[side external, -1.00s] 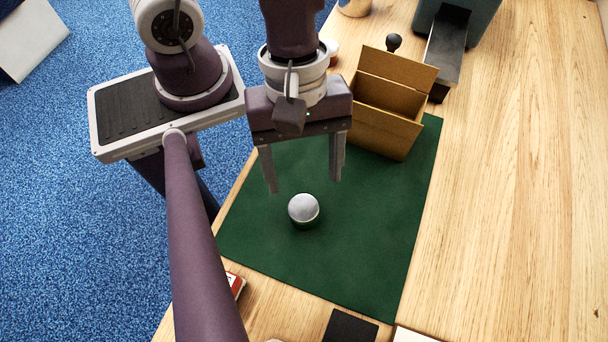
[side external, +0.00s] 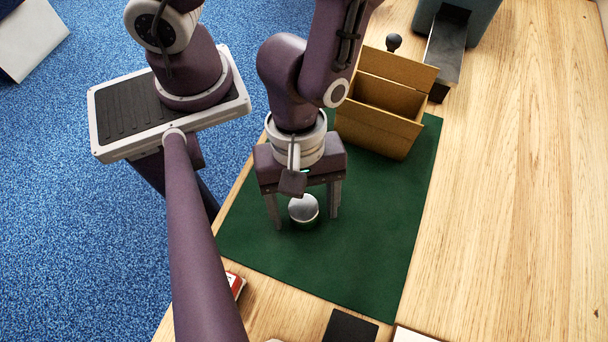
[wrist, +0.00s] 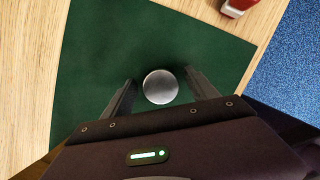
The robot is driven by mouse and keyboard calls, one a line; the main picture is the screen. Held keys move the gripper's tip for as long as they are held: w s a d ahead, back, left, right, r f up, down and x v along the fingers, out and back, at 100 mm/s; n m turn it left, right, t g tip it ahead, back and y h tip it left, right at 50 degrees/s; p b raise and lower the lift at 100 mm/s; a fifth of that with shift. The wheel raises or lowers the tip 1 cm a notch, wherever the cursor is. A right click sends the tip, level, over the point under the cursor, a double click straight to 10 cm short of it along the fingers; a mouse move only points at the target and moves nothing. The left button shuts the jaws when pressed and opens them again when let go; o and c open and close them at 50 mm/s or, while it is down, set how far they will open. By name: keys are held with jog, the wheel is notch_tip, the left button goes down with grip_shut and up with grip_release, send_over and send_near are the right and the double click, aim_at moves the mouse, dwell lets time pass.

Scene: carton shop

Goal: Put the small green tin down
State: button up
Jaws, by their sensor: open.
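The small green tin (side external: 304,209) stands upright on the dark green mat (side external: 370,225). Its silver lid faces up, and a little of its green side shows below the lid. My gripper (side external: 306,222) is open, pointing down, with one finger on either side of the tin. In the wrist view the tin (wrist: 160,87) sits between the two finger tips (wrist: 163,84), with a gap on each side. I cannot tell exactly how high the fingertips are above the mat.
An open cardboard carton (side external: 378,128) stands at the mat's back edge. Behind it are a black knob (side external: 393,42) and a grey chute (side external: 447,45). A red and white object (side external: 235,284) and a black square (side external: 350,326) lie near the front. The mat's right side is clear.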

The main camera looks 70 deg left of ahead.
grip_shut()
jog(key=shift+r, duration=0.15)
